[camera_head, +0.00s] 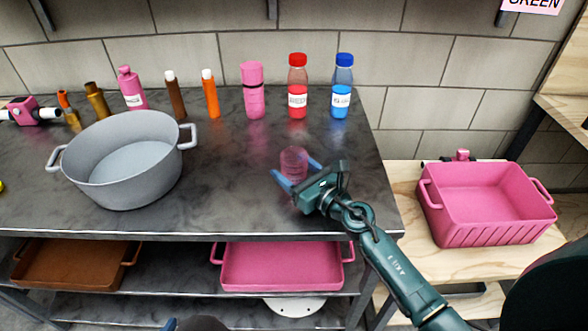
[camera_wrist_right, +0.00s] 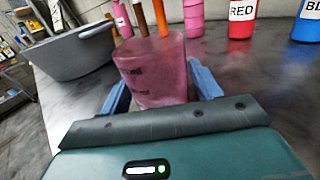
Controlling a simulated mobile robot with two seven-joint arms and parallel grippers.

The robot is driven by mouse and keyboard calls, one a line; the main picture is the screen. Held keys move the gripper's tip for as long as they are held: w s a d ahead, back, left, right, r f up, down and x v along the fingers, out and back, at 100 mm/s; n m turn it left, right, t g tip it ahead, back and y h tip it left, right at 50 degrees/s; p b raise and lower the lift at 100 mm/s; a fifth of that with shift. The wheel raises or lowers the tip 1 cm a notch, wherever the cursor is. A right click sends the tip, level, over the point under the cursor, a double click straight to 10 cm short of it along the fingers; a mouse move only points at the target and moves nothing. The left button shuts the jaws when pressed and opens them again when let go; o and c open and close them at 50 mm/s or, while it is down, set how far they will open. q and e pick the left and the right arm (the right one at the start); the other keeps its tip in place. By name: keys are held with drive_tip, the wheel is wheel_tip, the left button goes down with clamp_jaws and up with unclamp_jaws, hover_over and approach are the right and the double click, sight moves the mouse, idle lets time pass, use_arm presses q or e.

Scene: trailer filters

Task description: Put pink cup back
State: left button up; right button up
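The pink cup (camera_head: 293,161) is see-through and stands at the front right part of the dark worktop. My right gripper (camera_head: 294,171) reaches it from the front right, with one blue finger on each side of it. In the right wrist view the cup (camera_wrist_right: 153,68) lies between the two fingers (camera_wrist_right: 160,90), close to both, and looks tilted there. Whether the fingers press on it, and whether its base touches the worktop, I cannot tell. A small dark and blue piece at the bottom edge of the head view may be my left gripper (camera_head: 183,324).
A grey pot (camera_head: 125,175) stands left on the worktop (camera_head: 230,205). Along the back stand a taller pink container (camera_head: 253,92), a red-capped bottle (camera_head: 298,88), a blue-capped bottle (camera_head: 341,88) and several smaller bottles. A pink crate (camera_head: 487,215) stands right. A pink tray (camera_head: 283,268) sits below.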

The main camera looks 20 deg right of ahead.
drive_tip(key=shift+o, duration=0.9)
drive_tip(key=shift+r, duration=0.25)
drive_tip(key=v, duration=0.5)
drive_tip(key=b+v, duration=0.1)
drive_tip(key=v, duration=0.4)
drive_tip(key=shift+s+d+f, duration=0.15)
drive_tip(key=shift+s+f, duration=0.05)
drive_tip(key=shift+s, duration=0.05)
drive_tip(key=shift+s+d+r+b, duration=0.1)
drive_tip(key=shift+s+d+b, duration=0.15)
drive_tip(key=shift+s, duration=0.35)
drive_tip(key=shift+r, duration=0.1)
